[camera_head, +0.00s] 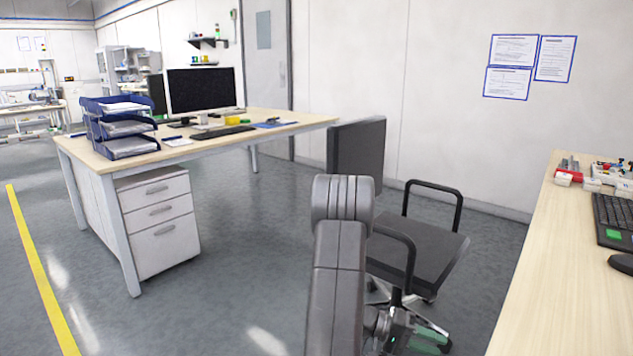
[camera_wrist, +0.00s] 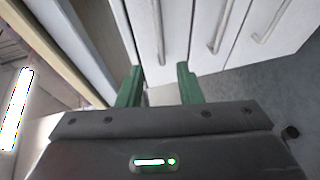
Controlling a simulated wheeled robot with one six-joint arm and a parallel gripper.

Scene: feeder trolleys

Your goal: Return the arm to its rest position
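My arm (camera_head: 340,265) rises in the lower middle of the head view, with its grey elbow bent at the top. My gripper (camera_wrist: 159,75) shows in the wrist view with two green fingers spread apart and nothing between them. In the head view, part of the gripper's dark body and green fingers shows low down, in front of the chair's base. The fingertips are partly cut off from clear sight there.
A grey office chair (camera_head: 420,250) stands right behind my arm. A wooden bench (camera_head: 540,270) with a keyboard lies to the right. A desk (camera_head: 215,142) with a white drawer unit (camera_head: 160,245) is on the left. White drawer fronts (camera_wrist: 225,30) fill the wrist view's top. Floor is clear at left.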

